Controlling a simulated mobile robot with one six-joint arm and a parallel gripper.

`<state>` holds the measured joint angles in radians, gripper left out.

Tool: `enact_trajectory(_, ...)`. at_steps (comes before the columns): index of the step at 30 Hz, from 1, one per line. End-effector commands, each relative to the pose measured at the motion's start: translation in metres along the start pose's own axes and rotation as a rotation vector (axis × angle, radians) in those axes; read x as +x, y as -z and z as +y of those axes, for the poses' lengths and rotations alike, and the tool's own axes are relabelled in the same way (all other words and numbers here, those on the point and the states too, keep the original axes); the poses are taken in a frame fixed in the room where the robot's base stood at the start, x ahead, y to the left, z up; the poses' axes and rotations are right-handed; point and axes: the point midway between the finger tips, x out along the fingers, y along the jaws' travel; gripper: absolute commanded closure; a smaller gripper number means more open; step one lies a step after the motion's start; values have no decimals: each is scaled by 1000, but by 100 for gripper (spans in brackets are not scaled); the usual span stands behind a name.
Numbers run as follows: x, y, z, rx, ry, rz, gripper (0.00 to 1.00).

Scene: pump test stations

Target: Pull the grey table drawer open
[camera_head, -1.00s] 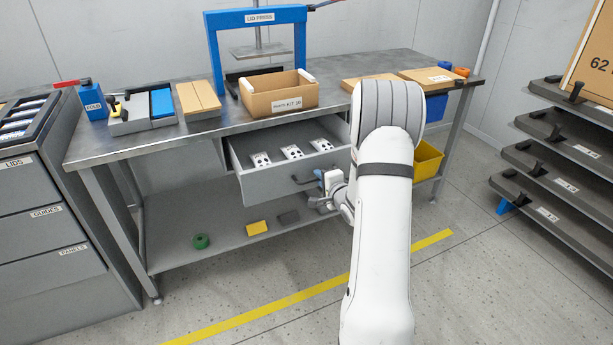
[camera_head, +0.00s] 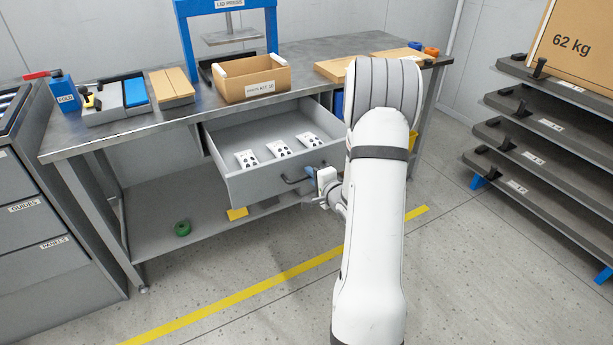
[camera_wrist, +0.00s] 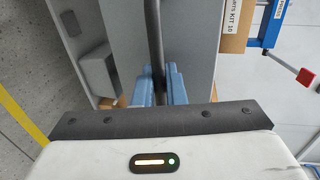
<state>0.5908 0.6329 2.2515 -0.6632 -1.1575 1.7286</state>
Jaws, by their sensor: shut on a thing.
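The grey table drawer (camera_head: 262,186) is open and sticks out from under the metal workbench. Several white cards with black marks, such as one card (camera_head: 246,159), lie inside it. Its dark bar handle (camera_head: 296,180) is on the drawer front. My gripper (camera_head: 314,176) is at the handle in the head view, partly hidden by my arm. In the wrist view, the blue fingers of my gripper (camera_wrist: 159,86) are shut around the dark handle bar (camera_wrist: 154,40), against the grey drawer front (camera_wrist: 185,45).
A cardboard kit box (camera_head: 251,83) and a blue lid press (camera_head: 187,35) stand on the workbench (camera_head: 90,130). A grey cabinet (camera_head: 50,220) is at the left and a dark rack (camera_head: 520,150) at the right. Floor in front is clear.

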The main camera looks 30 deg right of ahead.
Motion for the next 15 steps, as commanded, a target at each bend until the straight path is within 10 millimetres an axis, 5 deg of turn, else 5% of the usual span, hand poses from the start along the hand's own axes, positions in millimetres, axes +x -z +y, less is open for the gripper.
enact_trajectory(7,1,1,-1,1,2,5,74)
enact_trajectory(15,0,-2,-1,0,1,-2,74)
